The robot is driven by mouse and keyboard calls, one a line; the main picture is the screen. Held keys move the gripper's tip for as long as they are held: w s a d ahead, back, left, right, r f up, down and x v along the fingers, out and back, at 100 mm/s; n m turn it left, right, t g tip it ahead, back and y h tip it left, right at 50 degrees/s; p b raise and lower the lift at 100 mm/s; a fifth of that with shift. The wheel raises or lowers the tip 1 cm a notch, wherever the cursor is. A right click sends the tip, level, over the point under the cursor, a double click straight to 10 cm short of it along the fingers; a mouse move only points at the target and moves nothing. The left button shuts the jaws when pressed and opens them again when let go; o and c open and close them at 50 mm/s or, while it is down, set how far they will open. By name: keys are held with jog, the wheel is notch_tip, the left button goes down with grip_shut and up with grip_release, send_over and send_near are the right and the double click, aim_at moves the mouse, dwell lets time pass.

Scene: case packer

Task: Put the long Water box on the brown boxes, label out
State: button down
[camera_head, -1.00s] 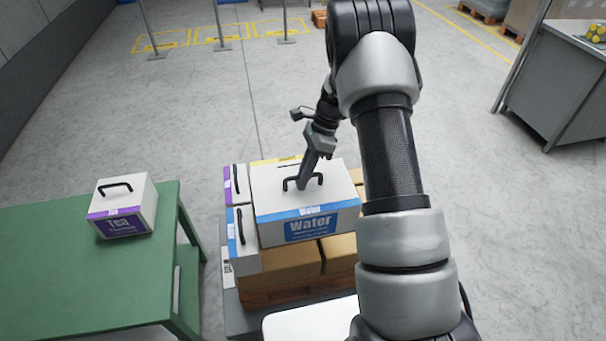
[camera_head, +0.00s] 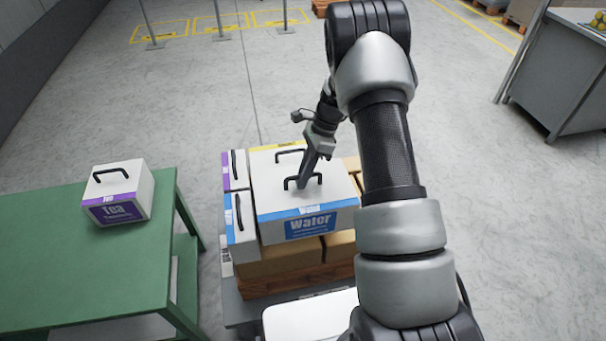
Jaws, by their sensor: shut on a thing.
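The long Water box (camera_head: 282,207) is white with a blue band and a blue "Water" label on the side facing me. It is over the brown boxes (camera_head: 285,258), label toward me; I cannot tell whether it rests on them. My gripper (camera_head: 303,184) is shut on its black top handle. Part of the box's right side is hidden behind my arm.
White boxes with purple (camera_head: 235,170) and blue (camera_head: 241,231) bands stand close along its left. A yellow-banded box (camera_head: 270,149) is behind it. A Tea box (camera_head: 118,192) sits on the green table (camera_head: 70,265). The brown boxes stand on a wooden pallet (camera_head: 290,284).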

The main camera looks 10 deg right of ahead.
aim_at(303, 194)
jog(key=shift+w+f+b, duration=0.1)
jog(key=shift+f+b, duration=2)
jog(key=shift+f, duration=1.45)
jog(key=shift+f+b, duration=0.3)
jog(key=shift+f, duration=0.15)
jog(key=c, duration=1.7)
grip_release()
jog(key=shift+f, duration=0.1)
